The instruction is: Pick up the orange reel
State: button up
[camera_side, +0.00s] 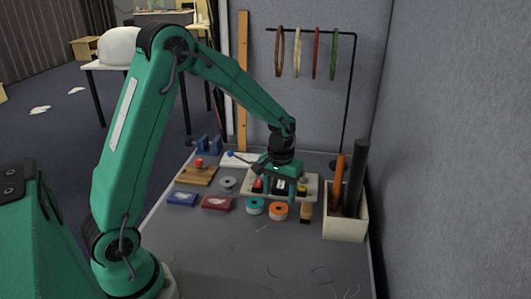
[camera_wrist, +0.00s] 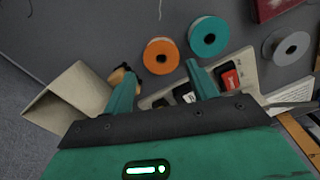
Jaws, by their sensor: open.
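The orange reel (camera_side: 278,211) lies on the grey table, just right of the teal reel (camera_side: 255,206) in the side view. My gripper (camera_side: 279,190) is open and empty over the pale tray, behind the reels in the side view. Its two fingers (camera_wrist: 162,80) spread apart in the wrist view, with nothing between them.
A cream box (camera_side: 345,223) holding tall rolls stands at the right. A grey reel (camera_side: 228,183), a red box (camera_side: 217,203) and a blue box (camera_side: 182,199) lie left. The front table is mostly clear.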

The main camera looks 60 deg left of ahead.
aim_at(278, 206)
jog(key=shift+a+f, duration=0.15)
jog(key=shift+f, duration=2.95)
jog(key=c, duration=0.8)
